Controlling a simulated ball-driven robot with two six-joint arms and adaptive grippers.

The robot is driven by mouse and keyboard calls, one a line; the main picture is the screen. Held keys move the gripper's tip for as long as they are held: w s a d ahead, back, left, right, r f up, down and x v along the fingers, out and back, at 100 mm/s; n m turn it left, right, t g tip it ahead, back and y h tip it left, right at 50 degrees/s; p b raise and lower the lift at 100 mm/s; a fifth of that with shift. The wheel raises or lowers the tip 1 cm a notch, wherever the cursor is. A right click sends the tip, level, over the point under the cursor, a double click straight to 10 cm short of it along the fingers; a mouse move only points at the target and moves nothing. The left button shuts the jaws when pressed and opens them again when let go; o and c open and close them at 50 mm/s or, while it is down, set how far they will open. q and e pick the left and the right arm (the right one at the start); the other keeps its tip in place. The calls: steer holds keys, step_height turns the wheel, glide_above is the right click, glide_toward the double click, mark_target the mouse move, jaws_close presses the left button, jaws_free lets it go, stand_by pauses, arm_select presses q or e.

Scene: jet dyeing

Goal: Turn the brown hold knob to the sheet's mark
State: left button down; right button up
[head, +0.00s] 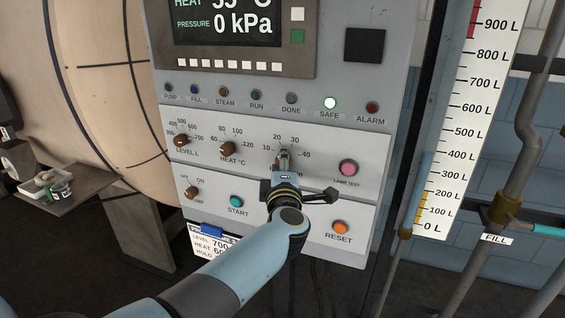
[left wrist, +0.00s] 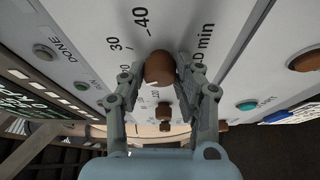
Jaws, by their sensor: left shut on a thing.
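The brown hold knob (left wrist: 160,68) shows in the left wrist view, between my left gripper's fingertips. My left gripper (head: 284,160) is shut on it at the hold dial, whose scale reads 10, 20, 30 and 40. In the head view the fingers cover most of the knob, and I cannot tell where its pointer stands. The sheet (head: 210,246) hangs at the panel's lower left; it reads LEVEL 700 and HEAT 60-something, but my arm hides its HOLD value. My right gripper is not in view.
The level knob (head: 181,140) and heat knob (head: 227,149) sit left of the hold dial. A pink lamp test button (head: 348,168), a green start button (head: 236,201) and an orange reset button (head: 340,227) are nearby. The SAFE lamp (head: 330,103) is lit.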

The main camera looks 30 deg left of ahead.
arm_select(q)
steer(key=shift+f, duration=0.1)
steer(key=c, duration=0.9)
jaws_free()
steer(key=shift+c, duration=0.2)
steer(key=shift+s, duration=0.1)
steer(key=v, duration=0.7)
steer(key=shift+s, duration=0.15)
steer(key=shift+d, duration=0.1)
